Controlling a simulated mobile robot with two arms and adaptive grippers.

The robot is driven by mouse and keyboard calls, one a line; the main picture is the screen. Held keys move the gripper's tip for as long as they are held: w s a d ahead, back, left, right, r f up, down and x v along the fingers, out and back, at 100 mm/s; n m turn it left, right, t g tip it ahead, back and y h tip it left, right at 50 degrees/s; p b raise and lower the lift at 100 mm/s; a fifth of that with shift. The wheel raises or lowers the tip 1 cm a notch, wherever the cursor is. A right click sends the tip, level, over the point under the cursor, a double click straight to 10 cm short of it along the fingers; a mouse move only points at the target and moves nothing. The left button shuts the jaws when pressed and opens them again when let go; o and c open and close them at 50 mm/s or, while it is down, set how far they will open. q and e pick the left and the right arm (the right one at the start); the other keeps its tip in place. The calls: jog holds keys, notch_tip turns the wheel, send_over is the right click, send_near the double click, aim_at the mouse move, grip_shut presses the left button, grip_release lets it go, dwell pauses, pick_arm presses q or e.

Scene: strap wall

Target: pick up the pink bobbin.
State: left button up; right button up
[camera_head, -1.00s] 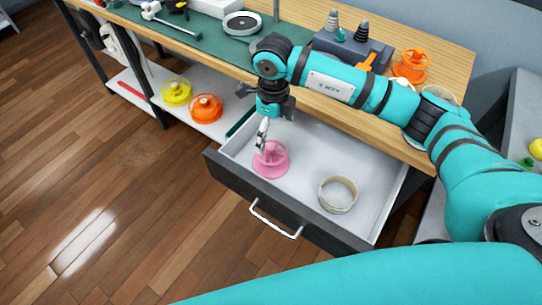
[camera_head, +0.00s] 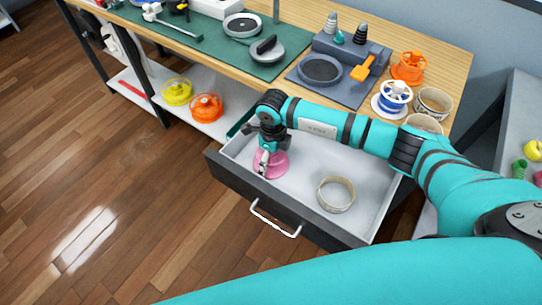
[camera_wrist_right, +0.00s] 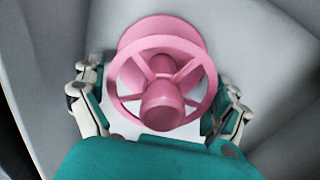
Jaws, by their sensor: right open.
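The pink bobbin (camera_head: 270,166) stands in the left part of the open drawer. My right gripper (camera_head: 265,163) is above it and partly hides it, reaching straight down. In the right wrist view the pink bobbin (camera_wrist_right: 163,75) is centred, with its spoked rim facing the camera. The open fingers of my right gripper (camera_wrist_right: 160,108) are on either side of the bobbin. I cannot tell whether either finger touches it. My left gripper is not in view.
The drawer (camera_head: 305,205) is pulled out and also holds a beige ring (camera_head: 336,194). The bench top (camera_head: 300,95) above carries several tools and spools. A yellow spool (camera_head: 177,91) and an orange spool (camera_head: 206,107) sit on the lower shelf. Drawer walls surround the bobbin.

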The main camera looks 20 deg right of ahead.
jog(key=shift+c, duration=0.4)
jog(key=c, duration=1)
jog(key=shift+r, duration=0.1)
